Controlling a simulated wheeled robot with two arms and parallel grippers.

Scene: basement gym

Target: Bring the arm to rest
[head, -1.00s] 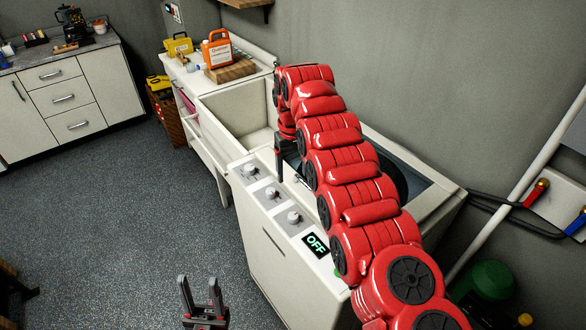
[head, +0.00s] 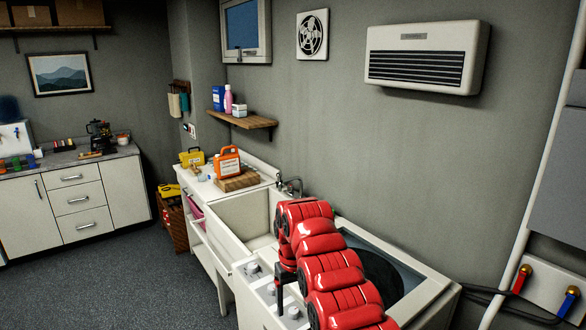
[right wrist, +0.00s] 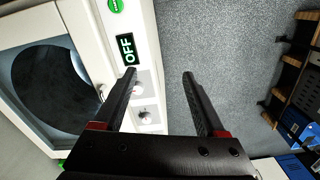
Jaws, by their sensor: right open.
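My right arm, red and segmented, reaches in from the bottom of the head view over a white machine (head: 425,291) with a dark round window in its top. My right gripper (head: 279,290) points down over the machine's control panel, partly hidden by the arm. In the right wrist view the right gripper (right wrist: 158,74) is open, with nothing between its fingers. Beyond them are the panel's edge, white knobs (right wrist: 146,115), an OFF display (right wrist: 127,49) and the floor. My left gripper is out of view.
A white sink basin (head: 225,226) adjoins the machine. Behind it, a counter holds an orange jug (head: 228,162), a yellow box (head: 192,157) and a wooden block (head: 238,181). A wooden shelf (head: 242,121) is above. Pipes and valves (head: 522,279) are at right. Floor at left is clear.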

